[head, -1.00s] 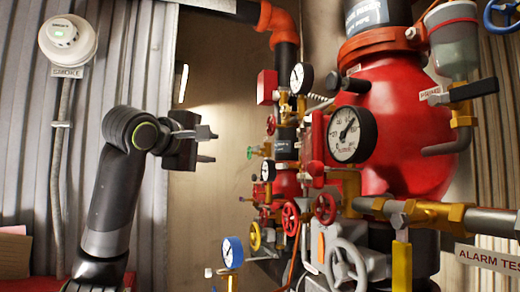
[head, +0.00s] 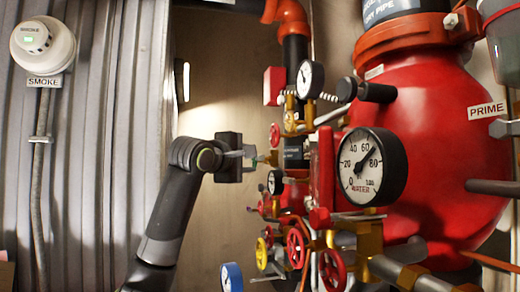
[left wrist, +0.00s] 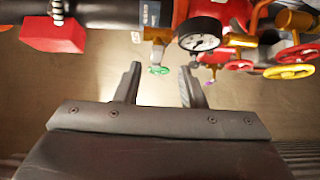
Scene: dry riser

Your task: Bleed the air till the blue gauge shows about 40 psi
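The blue gauge (head: 231,277) shows only in part at the bottom of the head view; its reading cannot be made out. A small green handwheel (left wrist: 158,70) shows in the left wrist view, between and just beyond the fingertips of my left gripper (left wrist: 158,85). The fingers are apart with nothing between them. In the head view, my left gripper (head: 252,158) is beside the pipework, close to the green handwheel, which is partly hidden there. My right gripper is not in view.
A large white-faced water gauge (head: 362,167) stands before the red valve body (head: 435,150). Several red handwheels (head: 296,247) and a yellow one (head: 261,253) sit below. A red box (left wrist: 52,34) shows at upper left in the wrist view. A smoke detector (head: 42,42) is on the left wall.

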